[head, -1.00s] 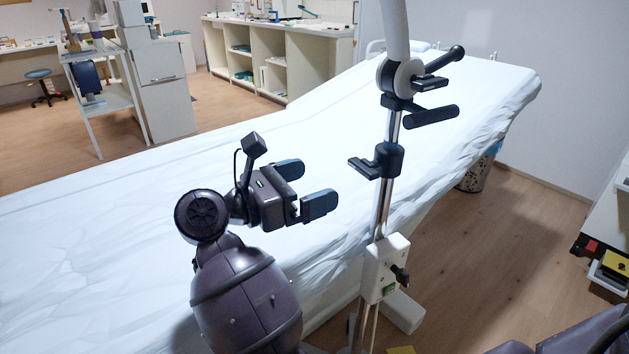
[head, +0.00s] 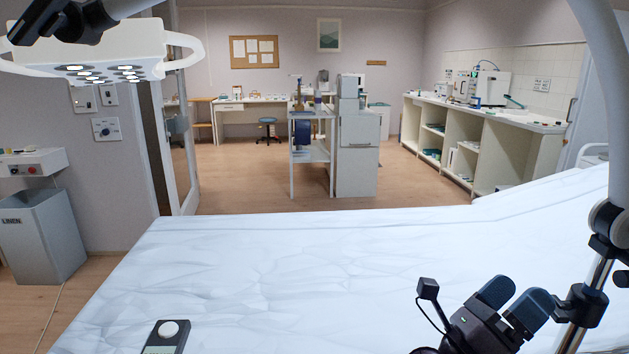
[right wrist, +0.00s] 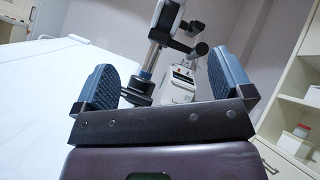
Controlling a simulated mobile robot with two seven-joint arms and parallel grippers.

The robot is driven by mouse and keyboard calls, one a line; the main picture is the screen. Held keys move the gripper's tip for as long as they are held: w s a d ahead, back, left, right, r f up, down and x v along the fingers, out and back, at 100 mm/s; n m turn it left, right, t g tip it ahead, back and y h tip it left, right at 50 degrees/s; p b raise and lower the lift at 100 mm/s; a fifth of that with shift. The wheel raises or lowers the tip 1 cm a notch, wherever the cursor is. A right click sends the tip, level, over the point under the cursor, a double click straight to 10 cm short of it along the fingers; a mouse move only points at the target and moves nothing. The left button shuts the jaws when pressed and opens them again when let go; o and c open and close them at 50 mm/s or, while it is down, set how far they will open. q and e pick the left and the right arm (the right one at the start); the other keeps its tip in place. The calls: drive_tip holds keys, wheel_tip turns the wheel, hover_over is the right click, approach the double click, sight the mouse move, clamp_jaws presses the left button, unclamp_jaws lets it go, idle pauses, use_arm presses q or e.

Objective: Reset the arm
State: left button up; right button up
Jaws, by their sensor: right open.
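My right gripper (head: 515,302) is at the lower right of the head view, above the white-covered couch (head: 300,270). Its two blue-padded fingers are apart with nothing between them. The right wrist view shows the open fingers (right wrist: 165,80) too. Just right of the fingers in the head view is the metal pole (head: 598,272) with a black clamp (head: 580,305). In the right wrist view the pole (right wrist: 150,62) stands beyond the open fingers; I cannot tell the exact gap. My left gripper is not in view.
A dark hand control (head: 165,338) with a white round top shows at the couch's near edge. A lamp head (head: 90,50) hangs at upper left. A grey linen bin (head: 40,235) stands left. Shelves (head: 480,145) and a cabinet (head: 358,150) stand beyond the couch, with open floor between.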

use_arm(q)
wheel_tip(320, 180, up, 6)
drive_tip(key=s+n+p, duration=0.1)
drive_tip(key=p, duration=0.8)
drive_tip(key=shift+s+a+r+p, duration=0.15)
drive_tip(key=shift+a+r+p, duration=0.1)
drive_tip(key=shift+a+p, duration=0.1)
use_arm(e)
drive_tip(key=s+a+f+m+t+y, duration=0.1)
drive_tip(key=s+f+m+t+y, duration=0.2)
drive_tip(key=s+f+m+y, duration=2.2)
drive_tip(key=s+f+m, duration=0.1)
drive_tip(key=s+m, duration=0.1)
drive_tip(key=m, duration=0.1)
drive_tip(key=shift+s, duration=0.2)
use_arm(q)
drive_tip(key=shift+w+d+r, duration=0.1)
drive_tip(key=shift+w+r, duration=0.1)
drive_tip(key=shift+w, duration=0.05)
use_arm(e)
drive_tip(key=shift+a+r, duration=0.1)
